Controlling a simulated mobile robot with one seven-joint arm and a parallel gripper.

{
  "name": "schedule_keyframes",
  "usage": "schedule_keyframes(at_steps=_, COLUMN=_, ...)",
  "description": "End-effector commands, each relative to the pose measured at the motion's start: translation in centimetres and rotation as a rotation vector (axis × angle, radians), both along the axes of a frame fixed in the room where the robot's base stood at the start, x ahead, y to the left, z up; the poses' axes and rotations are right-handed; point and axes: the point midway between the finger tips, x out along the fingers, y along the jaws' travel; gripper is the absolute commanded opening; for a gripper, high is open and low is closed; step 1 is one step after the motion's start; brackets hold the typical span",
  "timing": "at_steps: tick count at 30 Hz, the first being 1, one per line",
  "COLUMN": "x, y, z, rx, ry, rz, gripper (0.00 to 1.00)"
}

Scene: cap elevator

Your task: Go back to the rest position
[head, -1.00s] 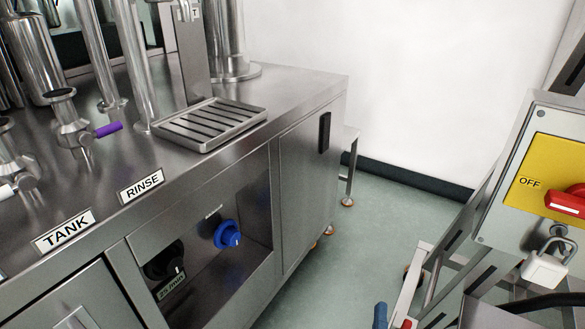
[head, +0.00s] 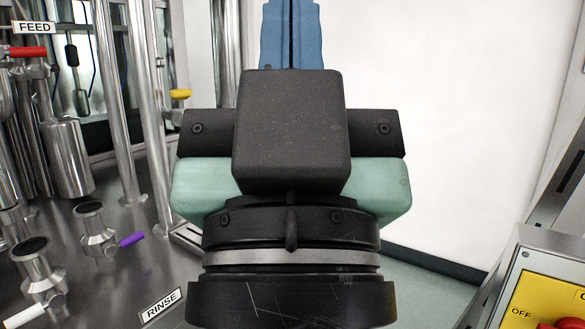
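My gripper (head: 292,35) stands upright in the middle of the head view, seen from its dark back side. Its two blue fingers point up and lie side by side with only a thin dark line between them, so it looks shut. Nothing shows between the fingers, though their tips are cut off by the top edge. The black wrist and pale green gripper body hide much of the steel bench and the wall behind.
A steel bench (head: 118,232) with upright pipes, valves and a RINSE label (head: 161,306) fills the left. A yellow switch panel (head: 555,300) stands at the lower right. A white wall (head: 450,120) is behind, with a strip of floor (head: 435,290) below.

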Motion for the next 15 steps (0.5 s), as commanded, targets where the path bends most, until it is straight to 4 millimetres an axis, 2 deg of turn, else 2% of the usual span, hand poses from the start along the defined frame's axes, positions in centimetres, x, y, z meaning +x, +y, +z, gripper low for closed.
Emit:
schedule_keyframes(at_steps=1, x=0.0, y=0.0, z=3.6, rx=-0.001, ry=-0.001, rz=-0.002, gripper=0.0)
schedule_keyframes(at_steps=15, x=0.1, y=0.0, z=18.1, rx=-0.003, ry=0.0, rz=-0.005, gripper=0.0)
